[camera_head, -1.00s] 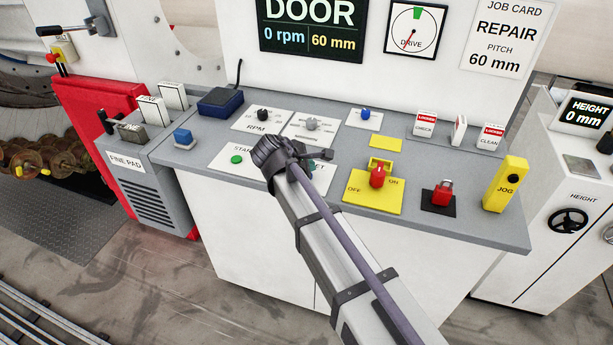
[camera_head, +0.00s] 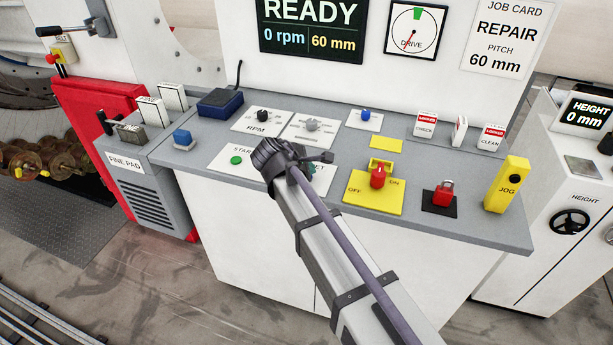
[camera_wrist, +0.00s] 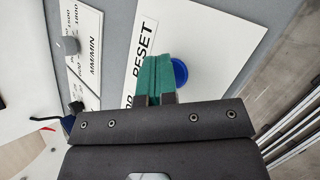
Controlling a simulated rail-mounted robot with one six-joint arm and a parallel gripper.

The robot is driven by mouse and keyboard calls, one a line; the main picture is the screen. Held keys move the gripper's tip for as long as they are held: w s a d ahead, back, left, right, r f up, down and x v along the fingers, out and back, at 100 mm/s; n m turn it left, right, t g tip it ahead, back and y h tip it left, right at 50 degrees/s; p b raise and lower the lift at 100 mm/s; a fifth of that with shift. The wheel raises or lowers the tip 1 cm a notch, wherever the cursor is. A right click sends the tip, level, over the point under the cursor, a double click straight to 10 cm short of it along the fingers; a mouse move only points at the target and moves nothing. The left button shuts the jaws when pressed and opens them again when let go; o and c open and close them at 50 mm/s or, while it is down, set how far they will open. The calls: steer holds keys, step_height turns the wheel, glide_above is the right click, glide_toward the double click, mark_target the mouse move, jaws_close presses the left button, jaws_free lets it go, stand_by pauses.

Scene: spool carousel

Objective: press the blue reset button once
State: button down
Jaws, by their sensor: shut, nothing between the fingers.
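The blue reset button (camera_wrist: 180,73) shows in the wrist view, round and partly hidden by my fingers. It sits on a white plate (camera_wrist: 205,40) lettered RESET. My gripper (camera_wrist: 153,58) is shut and empty, its teal fingertips together just left of the button's visible part. I cannot tell whether they touch it. In the head view my arm hides the button, and only part of the RESET plate (camera_head: 328,170) shows beside my wrist.
The console (camera_head: 225,180) carries a green start button (camera_head: 236,160), a blue knob (camera_head: 365,115), a red switch (camera_head: 378,176) on a yellow plate, a red padlock (camera_head: 444,190) and a yellow JOG box (camera_head: 508,185). The display (camera_head: 312,28) reads READY, 0 rpm, 60 mm.

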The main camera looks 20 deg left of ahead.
steer(key=shift+r+p, duration=0.75)
steer(key=shift+p, duration=0.05)
step_height(320, 180, up, 5)
steer(key=p, duration=0.5)
steer(key=shift+r, duration=0.15)
stand_by(0.6)
